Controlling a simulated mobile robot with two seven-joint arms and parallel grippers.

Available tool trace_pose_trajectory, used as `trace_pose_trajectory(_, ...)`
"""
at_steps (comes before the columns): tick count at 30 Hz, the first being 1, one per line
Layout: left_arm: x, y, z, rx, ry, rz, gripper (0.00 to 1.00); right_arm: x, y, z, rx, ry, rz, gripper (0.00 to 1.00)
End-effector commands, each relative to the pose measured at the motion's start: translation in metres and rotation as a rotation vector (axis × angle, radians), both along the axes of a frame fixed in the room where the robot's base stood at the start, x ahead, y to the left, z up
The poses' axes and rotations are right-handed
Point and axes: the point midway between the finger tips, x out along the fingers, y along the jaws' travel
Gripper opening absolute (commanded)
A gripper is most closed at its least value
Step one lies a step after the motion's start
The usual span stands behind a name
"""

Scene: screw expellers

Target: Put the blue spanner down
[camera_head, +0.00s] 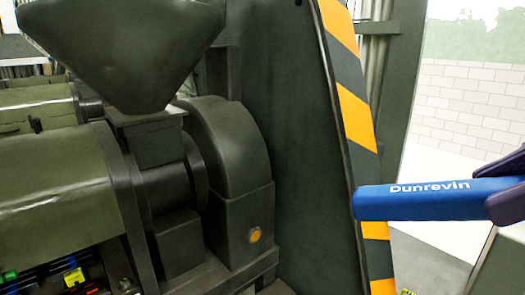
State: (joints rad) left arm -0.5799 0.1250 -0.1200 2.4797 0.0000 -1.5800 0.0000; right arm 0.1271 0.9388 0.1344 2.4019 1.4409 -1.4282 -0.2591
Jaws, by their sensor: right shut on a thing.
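The blue spanner (420,200), with "Dunrevin" in white letters on its handle, shows at the right of the head view. It lies about level, its handle end pointing left. My right gripper (508,188), dark purple, comes in at the right edge and is shut on the spanner. The spanner's other end is hidden by the gripper or out of the picture. The spanner is held in the air, in front of a panel with yellow and black stripes (345,85) in the picture; whether it touches the panel I cannot tell. My left gripper is not in view.
A dark green screw expeller with a hopper (120,45) and a rounded housing (228,150) fills the left and middle. An orange button (254,235) is on the housing. Small coloured items, one yellow (74,277), lie at the lower left. A white tiled wall (465,100) stands behind at right.

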Motion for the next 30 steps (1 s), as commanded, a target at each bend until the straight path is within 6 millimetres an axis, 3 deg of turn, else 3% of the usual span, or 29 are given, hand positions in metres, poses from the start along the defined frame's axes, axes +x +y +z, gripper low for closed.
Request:
trace_pose_trajectory(5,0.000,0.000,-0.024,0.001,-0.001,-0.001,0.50,0.005,0.001,-0.031,0.002,0.004,-0.028,0.00)
trace_pose_trajectory(8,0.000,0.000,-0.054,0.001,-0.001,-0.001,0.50,0.013,0.002,-0.071,0.003,0.005,-0.069,0.00)
trace_pose_trajectory(21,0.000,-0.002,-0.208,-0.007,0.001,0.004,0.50,0.048,0.012,-0.292,0.002,0.001,-0.279,0.00)
trace_pose_trajectory(30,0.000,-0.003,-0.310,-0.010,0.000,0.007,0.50,0.054,0.027,-0.442,0.001,0.000,-0.350,0.00)
